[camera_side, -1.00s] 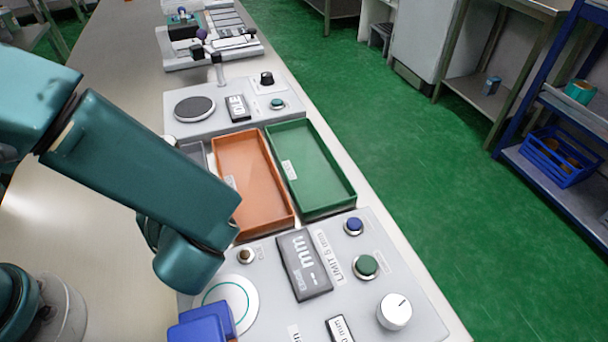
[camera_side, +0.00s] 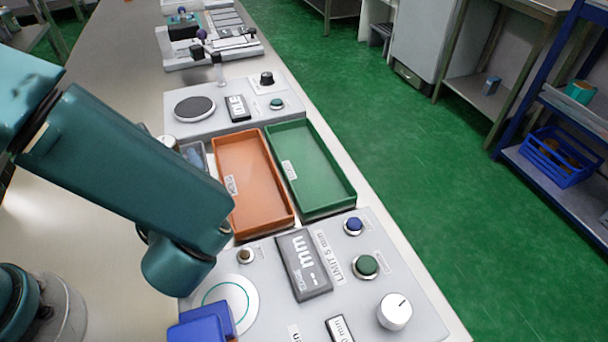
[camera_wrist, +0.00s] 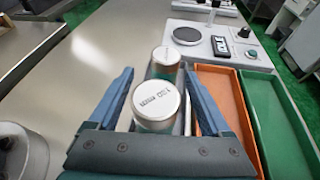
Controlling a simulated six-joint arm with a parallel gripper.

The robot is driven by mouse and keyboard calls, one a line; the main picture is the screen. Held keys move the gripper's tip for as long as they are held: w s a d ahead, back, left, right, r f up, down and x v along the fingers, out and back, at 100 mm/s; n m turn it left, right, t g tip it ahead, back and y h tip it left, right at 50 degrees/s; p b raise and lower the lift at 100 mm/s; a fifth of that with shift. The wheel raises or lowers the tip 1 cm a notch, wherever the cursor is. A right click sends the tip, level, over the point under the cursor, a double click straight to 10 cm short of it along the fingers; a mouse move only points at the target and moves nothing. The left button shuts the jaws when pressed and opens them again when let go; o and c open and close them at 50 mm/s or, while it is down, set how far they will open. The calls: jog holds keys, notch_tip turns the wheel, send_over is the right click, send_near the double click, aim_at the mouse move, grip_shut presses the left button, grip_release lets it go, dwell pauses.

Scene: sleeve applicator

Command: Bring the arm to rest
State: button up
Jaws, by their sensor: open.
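My gripper (camera_wrist: 158,97) shows in the wrist view with its two blue fingers spread wide apart. A capped round container with printed text on its pale lid (camera_wrist: 156,101) appears between the fingers in that view, with no finger seen touching it. A second, similar container (camera_wrist: 164,57) stands just beyond it.
An orange tray (camera_side: 252,185) and a green tray (camera_side: 311,170) lie side by side. A control panel with a display (camera_side: 304,265), buttons and a knob (camera_side: 394,311) sits in front. A blue block (camera_side: 202,325) is at the bottom. Bare bench (camera_wrist: 75,65) lies to the left.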

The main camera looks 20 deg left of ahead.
jog(key=s+a+r+n+g+h, duration=0.35)
jog(key=s+a+n+g, duration=0.3)
jog(key=n, duration=0.35)
jog(key=s+d+r+n+t+h, duration=0.1)
jog(key=n+h, duration=0.1)
jog(key=n, duration=0.3)
jog(key=s+d+r+n+t+h, duration=0.1)
jog(key=n+h, duration=0.2)
jog(key=n, duration=0.2)
jog(key=s+d+r+n+t+h, duration=0.1)
jog(key=n+h, duration=0.1)
jog(key=n, duration=0.3)
jog(key=shift+s+n+t+h, duration=0.15)
jog(key=shift+n+t+h, duration=0.1)
jog(key=shift+n, duration=0.15)
